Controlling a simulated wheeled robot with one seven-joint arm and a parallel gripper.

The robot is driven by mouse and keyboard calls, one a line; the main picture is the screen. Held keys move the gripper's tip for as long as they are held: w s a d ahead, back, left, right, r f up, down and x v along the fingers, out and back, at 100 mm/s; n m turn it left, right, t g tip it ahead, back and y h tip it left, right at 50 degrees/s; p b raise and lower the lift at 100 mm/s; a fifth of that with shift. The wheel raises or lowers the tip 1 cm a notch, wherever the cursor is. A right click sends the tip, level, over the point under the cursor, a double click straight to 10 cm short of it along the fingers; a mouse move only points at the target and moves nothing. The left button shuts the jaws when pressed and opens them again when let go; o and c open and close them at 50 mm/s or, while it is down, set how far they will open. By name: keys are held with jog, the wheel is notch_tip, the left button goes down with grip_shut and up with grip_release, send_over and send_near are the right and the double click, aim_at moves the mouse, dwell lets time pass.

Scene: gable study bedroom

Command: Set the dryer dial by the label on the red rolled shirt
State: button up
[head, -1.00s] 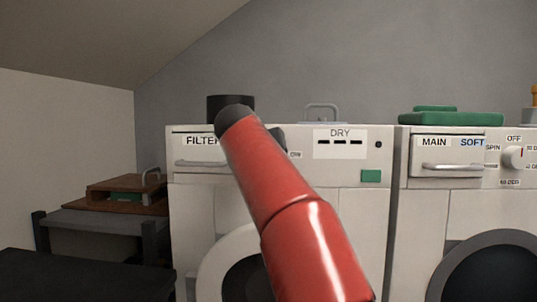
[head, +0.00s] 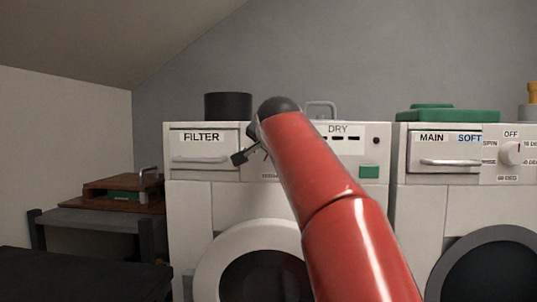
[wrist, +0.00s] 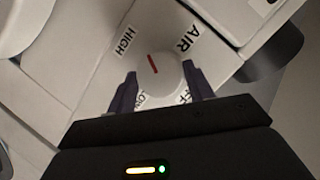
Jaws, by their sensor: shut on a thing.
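The dryer (head: 205,205) is the white machine with the DRY panel in the head view. Its dial (wrist: 156,66), a round white knob with a red line, shows in the wrist view. The red line lies between the HIGH and AIR labels; a partly hidden label and one ending in FF are near the fingers. My gripper (wrist: 162,84) is shut on the dial, one dark finger at each side. In the head view my red arm hides the dial, and dark gripper parts (head: 243,156) show by the FILTER drawer. The red rolled shirt is not in view.
The FILTER drawer (head: 203,150) is left of my gripper. A black cylinder (head: 228,107) stands on the dryer. A washer (head: 420,200) with its own dial (head: 510,154) stands at right, with green folded cloth (head: 447,115) on top. A low grey table (head: 95,220) is at left.

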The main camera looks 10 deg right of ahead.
jog(key=m+t+y+b, duration=0.1)
jog(key=m, duration=0.2)
jog(key=m+t+y+b, duration=0.1)
jog(key=m+b, duration=0.1)
jog(key=m, duration=0.1)
jog(key=m+t+y+b, duration=0.1)
jog(key=m+t, duration=0.1)
jog(key=m, duration=0.1)
jog(key=shift+d+f+m+b, duration=0.2)
jog(key=shift+f+m+b, duration=0.1)
jog(key=shift+f+m, duration=0.1)
dwell(0.5)
jog(key=shift+r, duration=0.1)
jog(key=o, duration=1)
jog(key=shift+s, duration=0.1)
jog(key=s, duration=0.5)
jog(key=s+b, duration=0.1)
jog(key=s, duration=0.1)
jog(key=shift+s+d, duration=0.25)
jog(key=shift+s, duration=0.1)
